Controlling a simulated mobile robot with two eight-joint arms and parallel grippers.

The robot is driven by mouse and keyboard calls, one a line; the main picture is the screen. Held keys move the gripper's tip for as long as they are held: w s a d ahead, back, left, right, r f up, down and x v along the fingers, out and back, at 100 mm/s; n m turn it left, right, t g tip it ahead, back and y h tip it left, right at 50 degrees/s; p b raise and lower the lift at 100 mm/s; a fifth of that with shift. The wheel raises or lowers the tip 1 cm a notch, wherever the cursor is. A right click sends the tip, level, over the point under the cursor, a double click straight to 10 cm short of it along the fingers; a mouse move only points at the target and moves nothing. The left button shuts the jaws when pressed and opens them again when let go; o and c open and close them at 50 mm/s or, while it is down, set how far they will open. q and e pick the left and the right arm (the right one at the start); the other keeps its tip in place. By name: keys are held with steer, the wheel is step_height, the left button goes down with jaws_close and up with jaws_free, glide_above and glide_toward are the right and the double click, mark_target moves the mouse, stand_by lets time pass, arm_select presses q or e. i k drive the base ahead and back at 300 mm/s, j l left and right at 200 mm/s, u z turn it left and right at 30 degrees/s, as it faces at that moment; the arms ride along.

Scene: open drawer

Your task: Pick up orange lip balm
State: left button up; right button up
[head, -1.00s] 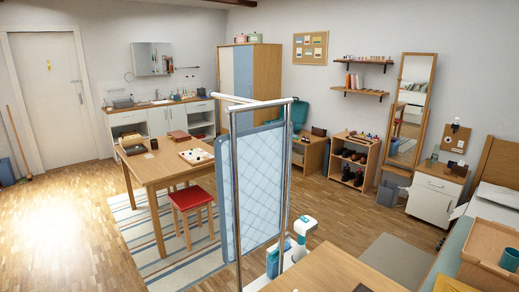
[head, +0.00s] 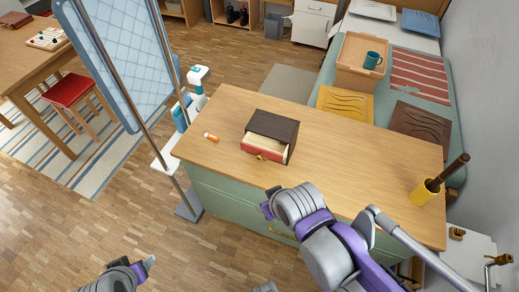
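The orange lip balm (head: 211,137) is a small orange and white tube lying on the wooden top of the green cabinet (head: 350,165), near its left end. To its right is a small dark box with a red-fronted drawer (head: 268,143) pulled partly open. My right gripper (head: 268,204) is at the cabinet's front edge, below and right of the lip balm and apart from it; its fingers are too hidden to judge. My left gripper (head: 148,262) is low over the floor at the bottom left, away from the cabinet; its opening is unclear.
A yellow cup (head: 424,193) with a dark stick stands at the cabinet's right end. A bed with trays and a teal mug (head: 372,60) is behind. A screen (head: 118,60) with metal poles stands left of the cabinet. The cabinet top around the lip balm is clear.

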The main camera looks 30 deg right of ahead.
mark_target(215, 138)
steer(key=i+j+z, duration=0.1)
steer(key=i+z, duration=0.2)
steer(key=i+j+z, duration=0.15)
steer(key=i+z, duration=0.2)
steer(key=j, duration=0.8)
steer(key=k+j, duration=0.15)
steer(key=j, duration=0.65)
